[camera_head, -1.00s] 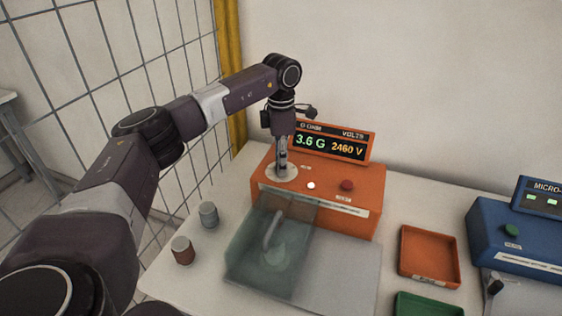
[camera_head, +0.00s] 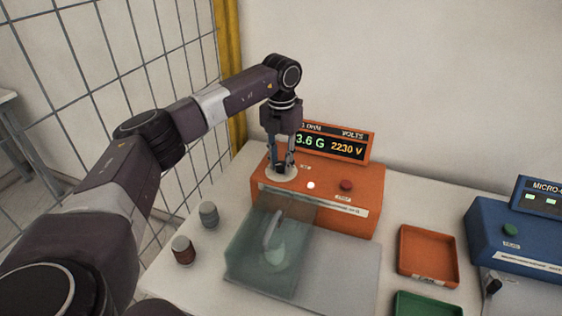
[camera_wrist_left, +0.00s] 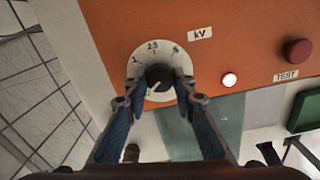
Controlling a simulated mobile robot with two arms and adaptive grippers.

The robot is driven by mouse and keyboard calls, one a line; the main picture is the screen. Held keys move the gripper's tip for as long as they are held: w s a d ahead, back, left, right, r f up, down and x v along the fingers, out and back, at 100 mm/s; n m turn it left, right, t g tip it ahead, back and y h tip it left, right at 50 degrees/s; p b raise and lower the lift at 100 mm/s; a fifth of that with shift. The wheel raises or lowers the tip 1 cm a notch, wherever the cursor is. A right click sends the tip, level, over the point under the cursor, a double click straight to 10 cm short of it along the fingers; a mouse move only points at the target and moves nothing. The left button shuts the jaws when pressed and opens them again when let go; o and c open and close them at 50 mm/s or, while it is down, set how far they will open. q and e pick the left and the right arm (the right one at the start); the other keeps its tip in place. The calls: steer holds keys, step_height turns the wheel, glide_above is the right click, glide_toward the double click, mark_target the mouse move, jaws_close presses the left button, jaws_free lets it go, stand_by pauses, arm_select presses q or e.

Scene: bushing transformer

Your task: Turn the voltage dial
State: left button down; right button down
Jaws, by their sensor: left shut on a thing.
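The orange tester (camera_head: 330,197) stands on the table with a lit display (camera_head: 333,143) that reads 3.6 G and 2230 V. The voltage dial is a black knob (camera_wrist_left: 159,78) on a round white scale plate (camera_wrist_left: 150,55) marked with numbers, next to a "kV" label. My left gripper (camera_head: 282,166) points down over the plate at the tester's left. In the left wrist view its two fingertips (camera_wrist_left: 159,84) sit on either side of the knob, shut on it. The knob is mostly hidden by the fingers in the head view. My right gripper is not in view.
A red button (camera_head: 346,185) and a lit white lamp (camera_head: 311,185) are on the tester. A see-through cover (camera_head: 262,262) with a handle stands in front. Two small cylinders (camera_head: 209,214) (camera_head: 183,250), an orange tray (camera_head: 428,256), a green tray (camera_head: 428,305) and a blue instrument (camera_head: 510,243) are around.

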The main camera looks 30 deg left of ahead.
mark_target(281, 164)
arm_select(q)
steer(key=shift+w+r+n, duration=0.1)
steer(key=shift+n, duration=0.9)
steer(key=c, duration=1.6)
jaws_free()
step_height(281, 164, up, 12)
